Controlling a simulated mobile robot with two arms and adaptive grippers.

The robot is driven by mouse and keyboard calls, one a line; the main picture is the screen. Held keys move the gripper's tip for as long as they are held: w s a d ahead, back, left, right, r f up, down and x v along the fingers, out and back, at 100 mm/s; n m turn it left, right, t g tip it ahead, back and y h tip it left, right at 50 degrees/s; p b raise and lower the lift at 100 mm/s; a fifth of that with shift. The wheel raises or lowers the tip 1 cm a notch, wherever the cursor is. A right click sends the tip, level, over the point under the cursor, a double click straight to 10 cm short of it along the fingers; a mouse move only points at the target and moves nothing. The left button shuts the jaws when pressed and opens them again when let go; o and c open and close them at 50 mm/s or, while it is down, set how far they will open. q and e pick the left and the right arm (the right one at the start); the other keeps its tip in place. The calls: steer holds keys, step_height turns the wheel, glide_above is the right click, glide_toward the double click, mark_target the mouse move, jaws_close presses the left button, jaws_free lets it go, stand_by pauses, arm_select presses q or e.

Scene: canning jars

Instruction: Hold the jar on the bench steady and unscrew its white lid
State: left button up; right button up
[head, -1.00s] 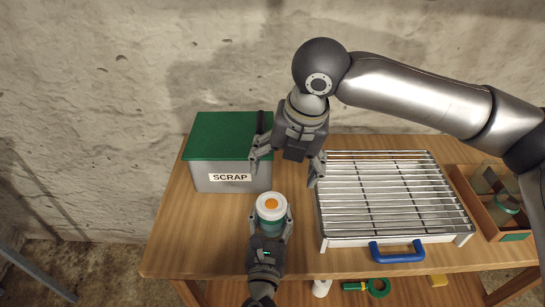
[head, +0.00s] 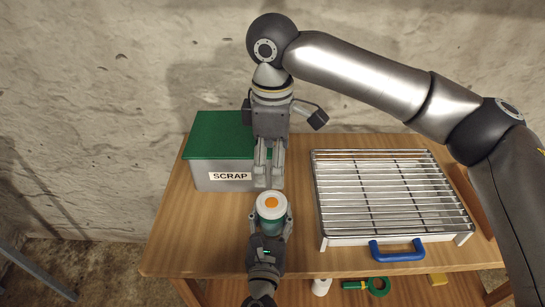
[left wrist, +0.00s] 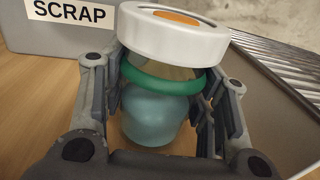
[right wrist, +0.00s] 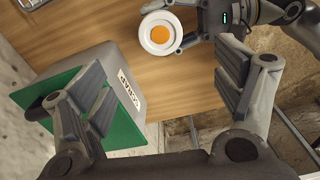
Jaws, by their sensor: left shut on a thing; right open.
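The jar stands upright on the bench. It has a white lid (head: 271,205) with an orange centre, a green ring (left wrist: 165,83) below the lid and a pale blue lower part (left wrist: 152,115). The lid is on the jar. My left gripper (head: 271,226) is shut around the jar's body below the lid, one finger on each side. My right gripper (head: 268,183) is open and empty, pointing down above and just behind the jar. In the right wrist view the lid (right wrist: 159,33) lies beyond its fingertips, apart from them.
A grey box marked SCRAP with a green lid (head: 217,135) stands close behind and left of the jar. A wire rack on a tray with a blue handle (head: 397,252) is on the right. Bare bench (head: 187,240) lies left of the jar.

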mark_target(272, 201)
step_height(272, 201, down, 12)
stand_by(0.6)
steer(key=c, duration=1.2)
steer(key=n, duration=0.3)
steer(key=shift+n, duration=0.4)
steer(key=shift+r, duration=0.1)
steer(key=shift+r, duration=0.1)
steer(key=shift+r, duration=1.1)
steer(key=shift+r, duration=0.1)
steer(key=shift+r, duration=1.9)
